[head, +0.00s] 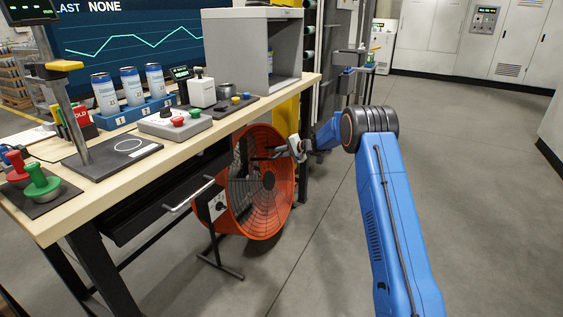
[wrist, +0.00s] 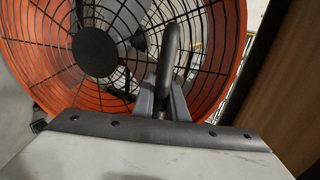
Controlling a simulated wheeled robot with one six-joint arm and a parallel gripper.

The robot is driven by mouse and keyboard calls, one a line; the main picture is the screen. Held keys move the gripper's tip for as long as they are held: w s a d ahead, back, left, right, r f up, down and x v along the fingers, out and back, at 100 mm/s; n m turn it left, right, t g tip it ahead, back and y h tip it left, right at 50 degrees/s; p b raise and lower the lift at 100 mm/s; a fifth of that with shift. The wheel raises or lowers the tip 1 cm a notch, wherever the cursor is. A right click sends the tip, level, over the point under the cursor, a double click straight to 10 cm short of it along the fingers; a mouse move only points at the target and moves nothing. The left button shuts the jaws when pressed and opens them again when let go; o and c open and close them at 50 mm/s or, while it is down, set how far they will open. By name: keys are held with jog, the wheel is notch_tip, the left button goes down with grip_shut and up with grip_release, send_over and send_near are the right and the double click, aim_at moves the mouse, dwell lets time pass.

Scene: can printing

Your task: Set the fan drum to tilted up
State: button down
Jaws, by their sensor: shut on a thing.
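The orange fan drum (head: 287,205) stands on a dark floor stand (head: 222,268) below the right end of the workbench. Its round wire grille faces the head camera, and I cannot tell its exact tilt. In the wrist view the drum (wrist: 232,60) fills the upper part, with its dark hub left of the middle. My gripper (head: 274,153) is at the upper part of the drum. In the wrist view my gripper (wrist: 164,88) is shut on a grey handle (wrist: 171,42) in front of the grille. The fingers partly hide the handle's lower end.
The workbench (head: 178,138) overhangs the fan's left side, with a drawer handle (head: 190,195) sticking out near it. A grey box (head: 225,55) and button panels (head: 175,125) stand on the bench. The floor to the right is clear.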

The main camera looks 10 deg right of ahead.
jog(key=shift+w+a+r, duration=0.1)
jog(key=shift+a+r, duration=0.05)
jog(key=shift+a, duration=0.05)
jog(key=c, duration=1.8)
grip_release()
jog(key=v, duration=1.7)
jog(key=shift+d, duration=0.15)
